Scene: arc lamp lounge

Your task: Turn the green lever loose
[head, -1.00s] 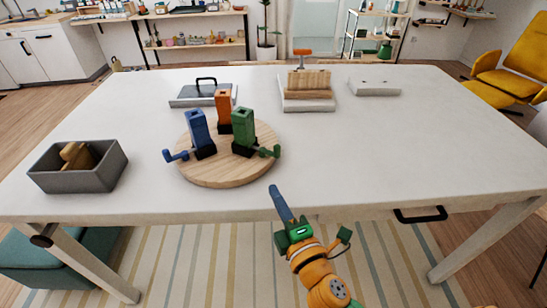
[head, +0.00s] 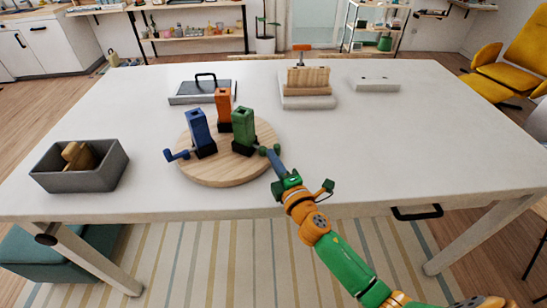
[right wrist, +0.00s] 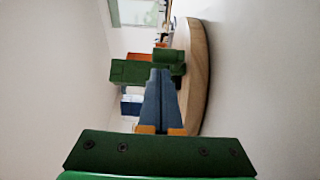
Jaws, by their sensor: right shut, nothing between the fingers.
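The green lever (head: 270,150) sticks out to the right from the base of the green upright block (head: 243,127), on the round wooden board (head: 222,178). The green block also shows in the right wrist view (right wrist: 130,72), with the lever's end (right wrist: 168,56) just beyond my fingertips. My right gripper (head: 274,158) is shut and empty, its blue fingers at the lever's end; I cannot tell whether they touch it. It also fills the middle of the right wrist view (right wrist: 159,85). Blue (head: 199,130) and orange (head: 223,105) blocks stand on the same board. My left gripper is not in view.
A grey bin (head: 80,180) with a wooden piece stands at the table's left. A grey slab with a black handle (head: 200,97), a wooden block on a pale base (head: 308,102) and a white box (head: 374,84) are farther back. The table's right side is clear.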

